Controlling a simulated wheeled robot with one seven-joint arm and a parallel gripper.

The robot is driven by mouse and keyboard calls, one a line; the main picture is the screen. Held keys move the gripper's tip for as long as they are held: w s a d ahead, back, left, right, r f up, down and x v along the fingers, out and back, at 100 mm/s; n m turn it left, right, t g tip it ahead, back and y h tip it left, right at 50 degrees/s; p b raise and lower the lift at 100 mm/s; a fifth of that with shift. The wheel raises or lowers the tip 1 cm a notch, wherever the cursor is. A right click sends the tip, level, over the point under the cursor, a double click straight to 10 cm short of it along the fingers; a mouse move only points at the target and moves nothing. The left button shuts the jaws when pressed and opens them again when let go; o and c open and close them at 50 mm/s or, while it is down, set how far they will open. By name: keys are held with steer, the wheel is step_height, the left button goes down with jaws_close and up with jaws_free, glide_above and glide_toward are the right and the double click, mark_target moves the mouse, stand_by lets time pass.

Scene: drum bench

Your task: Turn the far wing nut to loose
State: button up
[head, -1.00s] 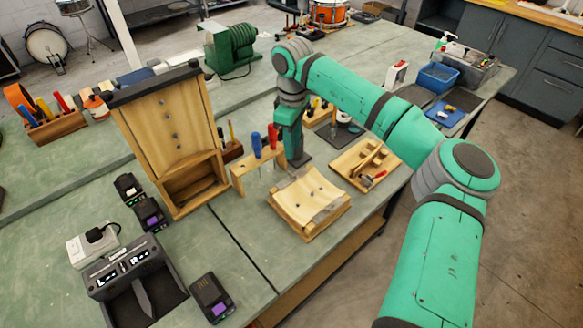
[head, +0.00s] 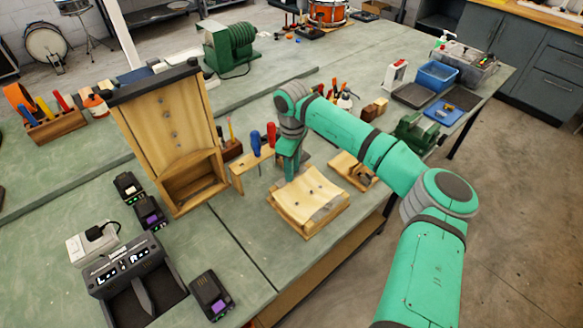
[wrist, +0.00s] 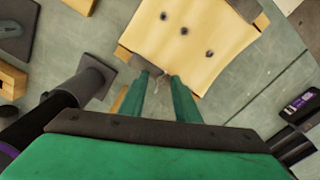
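A wooden block with a pale top sheet and several dark holes (head: 308,196) lies on the bench; it also shows at the top of the wrist view (wrist: 192,40). My gripper (head: 289,178) points down at the far edge of this block. In the wrist view its two green fingers (wrist: 158,78) are apart beside a grey metal piece at the block's edge. A small greyish thing shows between the fingertips and may be the far wing nut; it is too small to be sure. I cannot tell whether the fingers touch it. The wing nut is not discernible in the head view.
An upright wooden case (head: 165,130) stands left of the block. A tool rack with blue and red handles (head: 250,165) stands just behind it. A wooden tray (head: 352,170) is to the right, partly behind my arm. Black batteries (head: 210,293) lie front left.

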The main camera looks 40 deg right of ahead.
steer(key=shift+c, duration=0.6)
steer(key=shift+w+a, duration=0.1)
jaws_close()
steer(key=shift+n, duration=0.3)
